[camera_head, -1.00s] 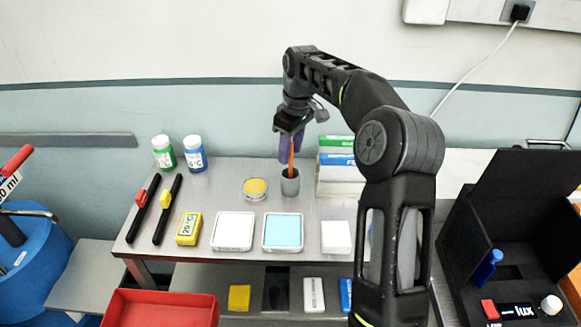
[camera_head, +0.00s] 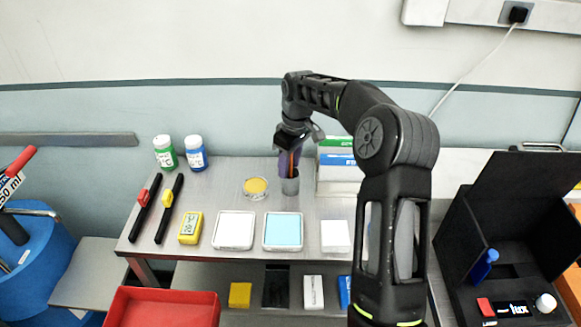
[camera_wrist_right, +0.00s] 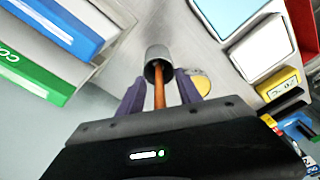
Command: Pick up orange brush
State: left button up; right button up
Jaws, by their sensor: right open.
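The orange brush (camera_head: 292,160) stands upright in a small grey cup (camera_head: 290,185) on the metal table. In the right wrist view the brush (camera_wrist_right: 159,88) shows as an orange handle rising out of the grey cup (camera_wrist_right: 157,54). My right gripper (camera_head: 288,168) points down over the cup, its purple fingers around the handle. In the right wrist view the open fingers of the gripper (camera_wrist_right: 160,88) lie on either side of the handle, with gaps to it. The brush's lower end is hidden in the cup. My left gripper is not in view.
White (camera_head: 234,230) and light-blue (camera_head: 283,231) trays lie in front.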

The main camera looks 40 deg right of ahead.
grip_shut()
dwell(0.3)
jog(key=shift+r, duration=0.1)
dwell(0.4)
notch_tip(320, 180, up, 10)
jog(key=shift+f+b, duration=0.1)
jog(key=shift+b, duration=0.25)
dwell(0.5)
